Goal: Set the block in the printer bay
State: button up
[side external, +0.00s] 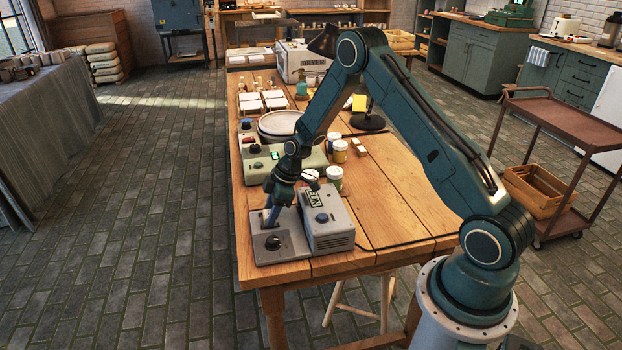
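A grey machine stands at the near left corner of the wooden table (400,205). It has a flat base (290,247) with a dark knob and a raised housing (332,232) with lettering and a blue button. I cannot tell for sure that this is the printer. My gripper (269,219) points down over the left part of the base, very close to it. Blue shows at its tip, but I cannot tell a finger from a held block. The fingers are too small to read. I cannot make out the block or the bay opening with certainty.
Behind the gripper is a cream machine (257,174) with a round plate (280,123). Several paint jars (334,178) stand to its right. A dark lamp base (367,122) and white boxes (250,103) lie farther back. The table's right front is mostly clear, crossed by a black cable.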

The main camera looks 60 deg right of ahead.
jog(key=shift+s+a+f, duration=0.1)
jog(key=shift+s+f, duration=0.05)
jog(key=shift+f, duration=0.4)
jog(key=shift+s+a+r, duration=0.1)
jog(key=shift+s+r, duration=0.05)
jog(key=shift+r, duration=0.6)
jog(key=v, duration=1.1)
jog(key=shift+d+r, duration=0.25)
jog(key=shift+r, duration=0.15)
jog(key=shift+r, duration=0.1)
